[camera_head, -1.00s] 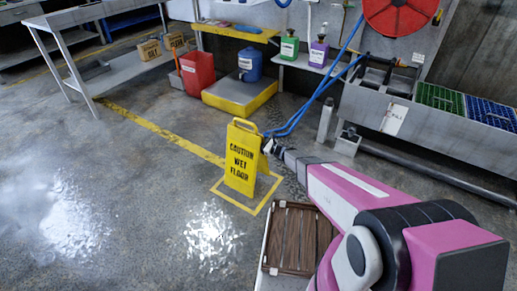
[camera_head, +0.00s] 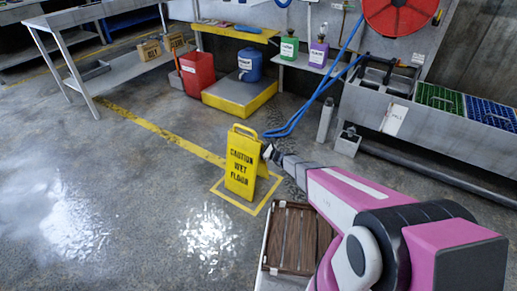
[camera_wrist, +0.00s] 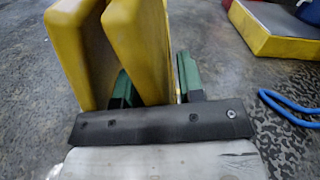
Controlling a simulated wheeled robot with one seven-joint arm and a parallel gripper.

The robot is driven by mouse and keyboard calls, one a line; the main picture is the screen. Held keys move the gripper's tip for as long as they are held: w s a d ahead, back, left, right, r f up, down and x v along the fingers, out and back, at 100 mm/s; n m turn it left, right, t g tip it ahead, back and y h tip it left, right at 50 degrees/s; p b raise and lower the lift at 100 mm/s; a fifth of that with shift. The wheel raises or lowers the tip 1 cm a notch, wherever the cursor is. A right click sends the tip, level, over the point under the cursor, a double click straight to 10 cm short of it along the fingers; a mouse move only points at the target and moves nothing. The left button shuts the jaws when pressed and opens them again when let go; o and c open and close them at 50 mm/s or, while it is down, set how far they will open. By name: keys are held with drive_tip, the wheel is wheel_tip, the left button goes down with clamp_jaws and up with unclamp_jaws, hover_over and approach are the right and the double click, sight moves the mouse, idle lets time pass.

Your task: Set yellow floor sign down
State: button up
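The yellow floor sign (camera_head: 242,163), lettered "CAUTION WET FLOOR", stands upright as an A-frame over the yellow square outline (camera_head: 218,191) on the floor. I cannot tell whether its feet touch the floor. My gripper (camera_head: 267,153) is at its right side, near the top. In the wrist view, the green fingers of my gripper (camera_wrist: 155,80) straddle the right panel of the sign (camera_wrist: 140,45), with one finger between the two panels. The gripper looks shut on that panel, though the exact contact is partly hidden. The other panel (camera_wrist: 72,50) is outside the fingers.
A brown slatted crate (camera_head: 297,238) lies right of the sign, near my arm. A yellow-edged platform (camera_head: 240,97) with a blue container (camera_head: 250,64) stands behind. A blue hose (camera_head: 295,121) lies behind the sign. The floor to the left is open, with shiny wet patches (camera_head: 210,232).

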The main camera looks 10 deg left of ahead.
drive_tip(key=shift+r, duration=0.15)
drive_tip(key=shift+s+d, duration=0.15)
drive_tip(key=shift+d, duration=0.15)
drive_tip(key=v, duration=1.1)
drive_tip(key=s+d+r+n+g+h, duration=0.5)
drive_tip(key=s+d+r+n+g, duration=0.15)
drive_tip(key=s+r+n, duration=0.4)
drive_tip(key=s+d+r+n+h, duration=0.4)
drive_tip(key=s+d+r+h, duration=0.1)
drive_tip(key=d, duration=0.5)
drive_tip(key=s+d+r+n+h, duration=0.5)
drive_tip(key=d+r+h, duration=0.1)
drive_tip(key=d, duration=0.4)
drive_tip(key=shift+d+r+h, duration=0.3)
drive_tip(key=shift+r, duration=0.05)
